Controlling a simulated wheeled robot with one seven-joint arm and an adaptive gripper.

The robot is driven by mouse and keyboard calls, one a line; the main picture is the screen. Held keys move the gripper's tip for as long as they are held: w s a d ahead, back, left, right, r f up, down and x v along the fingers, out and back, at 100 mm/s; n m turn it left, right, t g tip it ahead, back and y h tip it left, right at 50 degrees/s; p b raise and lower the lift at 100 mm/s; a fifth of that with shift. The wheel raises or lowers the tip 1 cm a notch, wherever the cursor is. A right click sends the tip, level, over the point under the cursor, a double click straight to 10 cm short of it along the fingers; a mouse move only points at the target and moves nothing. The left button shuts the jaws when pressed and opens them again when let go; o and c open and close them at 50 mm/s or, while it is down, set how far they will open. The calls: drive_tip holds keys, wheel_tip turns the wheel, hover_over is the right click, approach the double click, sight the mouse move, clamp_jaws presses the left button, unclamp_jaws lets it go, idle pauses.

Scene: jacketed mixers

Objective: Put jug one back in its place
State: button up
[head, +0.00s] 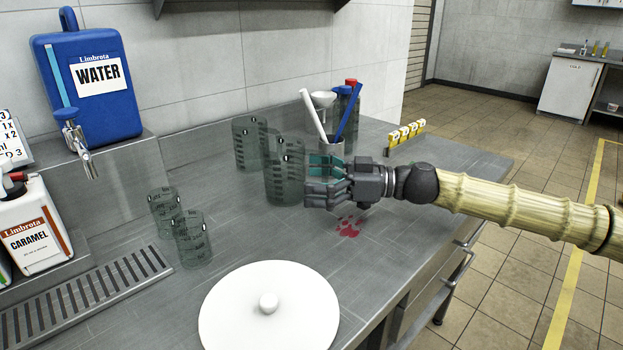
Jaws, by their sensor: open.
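Several clear grey graduated jugs stand upright on the steel counter (240,240). In the head view, a large jug (283,178) stands near the middle, with another large jug (247,145) behind it to the left. Two smaller jugs (163,208) (194,243) stand nearer, by the drain grate. The marks on them are too small to read, so I cannot tell which is jug one. My gripper (314,180) is open, its fingers pointing left at the right side of the middle large jug. I cannot tell whether they touch it.
A blue water tank (105,110) with a tap and a caramel bottle (32,235) stand on the left ledge by the drain grate (85,300). A white round lid (290,325) lies in front. A utensil pot (331,150) stands behind my gripper. Red spill (350,228) marks the counter.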

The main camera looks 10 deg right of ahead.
drive_tip(key=v, duration=1.2)
clamp_jaws()
idle(0.5)
drive_tip(key=shift+f, duration=0.1)
